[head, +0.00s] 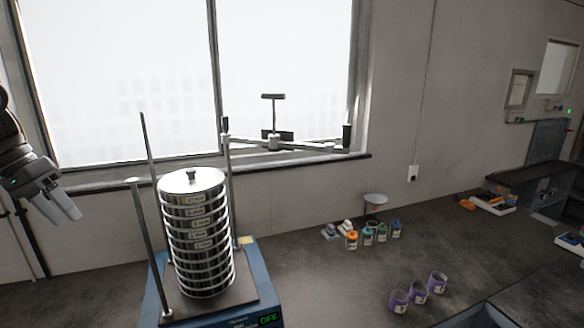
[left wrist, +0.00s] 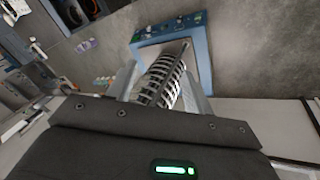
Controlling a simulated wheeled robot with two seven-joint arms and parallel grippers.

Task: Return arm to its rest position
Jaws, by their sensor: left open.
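My left gripper (head: 66,218) is at the left edge of the head view, in front of the window side wall. It is open and empty, fingers pointing down, apart from the shaker. The sieve shaker (head: 268,290) is a blue box with a green "OFF" display. A lidded stack of metal sieves (head: 205,240) stands upright on it, between metal rods. A silver bar (head: 300,146) with a T-handle extends right from the top of the rear right rod, clear of the stack. In the left wrist view, the stack (left wrist: 163,80) shows between the open fingers, farther off. My right gripper is out of view.
Several small coloured-lid jars (head: 368,236) and a white dish (head: 376,199) stand on the dark counter right of the shaker. Purple cups (head: 419,293) stand nearer the front. A blue-edged tray (head: 480,318) is at the bottom. The space around my left gripper looks clear.

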